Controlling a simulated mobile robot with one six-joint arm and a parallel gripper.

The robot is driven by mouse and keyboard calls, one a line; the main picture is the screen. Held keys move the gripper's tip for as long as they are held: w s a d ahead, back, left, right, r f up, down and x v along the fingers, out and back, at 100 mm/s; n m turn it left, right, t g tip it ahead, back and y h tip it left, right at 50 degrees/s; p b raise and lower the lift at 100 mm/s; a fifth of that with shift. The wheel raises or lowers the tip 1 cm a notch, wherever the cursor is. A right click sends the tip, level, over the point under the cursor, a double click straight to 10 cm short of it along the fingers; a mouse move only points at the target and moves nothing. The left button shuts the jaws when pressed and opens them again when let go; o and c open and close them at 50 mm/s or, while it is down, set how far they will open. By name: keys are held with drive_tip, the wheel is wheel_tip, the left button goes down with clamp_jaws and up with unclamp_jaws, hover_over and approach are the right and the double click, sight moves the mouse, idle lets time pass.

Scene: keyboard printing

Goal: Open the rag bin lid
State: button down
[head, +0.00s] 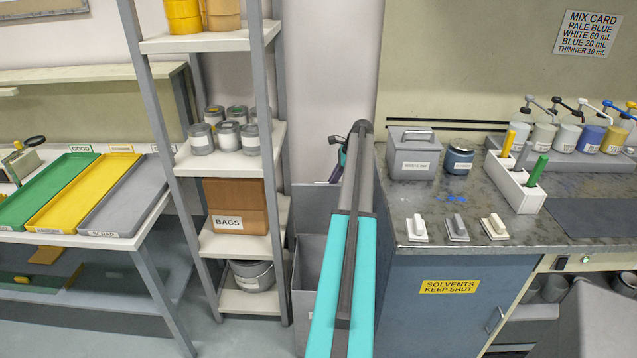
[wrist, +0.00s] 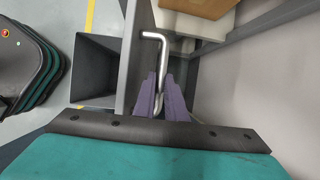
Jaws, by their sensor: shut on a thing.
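The grey rag bin (head: 305,280) stands on the floor between the shelf rack and the blue cabinet, partly hidden by my arm. Its lid (head: 312,205) stands roughly upright at the back of the bin. In the wrist view the lid (wrist: 133,55) shows almost edge-on, and the dark open mouth of the bin (wrist: 103,65) is to its left. My gripper (wrist: 168,92), with purple fingers, is shut on the bent metal lid handle (wrist: 153,37). In the head view my gripper (head: 338,170) is mostly hidden behind my arm.
The shelf rack (head: 228,162) stands close on the left, with a bags box (head: 236,207) and cans. The blue cabinet (head: 440,300) and its worktop, with a grey lidded box (head: 413,160), are close on the right. The wall is just behind the bin.

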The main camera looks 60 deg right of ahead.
drive_tip(key=shift+s+d+f, duration=0.3)
drive_tip(key=shift+d, duration=0.25)
drive_tip(key=shift+w+a, duration=0.1)
drive_tip(key=c, duration=1.8)
unclamp_jaws()
drive_tip(key=shift+w, duration=0.1)
drive_tip(key=shift+w+r, duration=0.1)
drive_tip(key=shift+w, duration=0.05)
drive_tip(key=v, duration=1.3)
drive_tip(key=shift+r+p, duration=0.35)
drive_tip(key=shift+s, duration=0.25)
